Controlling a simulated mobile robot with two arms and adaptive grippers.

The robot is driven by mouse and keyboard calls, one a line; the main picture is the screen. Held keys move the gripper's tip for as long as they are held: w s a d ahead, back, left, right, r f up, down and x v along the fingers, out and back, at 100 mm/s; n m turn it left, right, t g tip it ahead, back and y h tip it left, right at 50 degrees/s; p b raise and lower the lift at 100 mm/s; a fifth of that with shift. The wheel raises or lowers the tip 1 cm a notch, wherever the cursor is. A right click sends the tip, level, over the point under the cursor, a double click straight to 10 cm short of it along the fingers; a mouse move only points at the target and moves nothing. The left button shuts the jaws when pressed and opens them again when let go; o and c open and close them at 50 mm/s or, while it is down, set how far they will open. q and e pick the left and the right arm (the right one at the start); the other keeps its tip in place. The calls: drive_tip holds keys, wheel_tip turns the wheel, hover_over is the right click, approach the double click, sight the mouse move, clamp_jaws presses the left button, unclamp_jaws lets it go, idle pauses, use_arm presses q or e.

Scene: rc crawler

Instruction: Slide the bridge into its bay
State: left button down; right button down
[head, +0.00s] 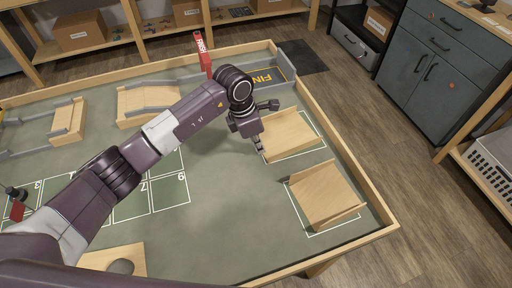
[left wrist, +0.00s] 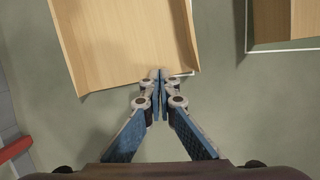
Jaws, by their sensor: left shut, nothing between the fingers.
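A light wooden piece with raised side edges, seemingly the bridge (head: 291,132), lies on the green table at right of centre. White bay lines show along its right and near sides; its far side's fit is unclear. My left gripper (head: 260,146) is shut and empty at the piece's near-left edge. In the left wrist view the closed fingertips (left wrist: 160,76) meet or almost meet the edge of the wooden piece (left wrist: 125,40); contact is unclear. A short white line shows at its lower right corner. My right gripper is not in view.
A second wooden piece (head: 325,192) lies in another white outline nearer the table's front right corner. A raised wooden rim (head: 345,150) borders the table. A red flag (head: 203,52), a FINISH mat (head: 268,79) and ramps (head: 148,102) stand farther back. Numbered squares (head: 132,206) lie left.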

use_arm(q)
drive_tip(key=shift+s+a, duration=0.1)
drive_tip(key=shift+a, duration=0.05)
drive_tip(key=shift+r, duration=0.2)
drive_tip(key=v, duration=1.1)
drive_tip(key=shift+a+r, duration=0.15)
drive_tip(key=shift+r, duration=0.1)
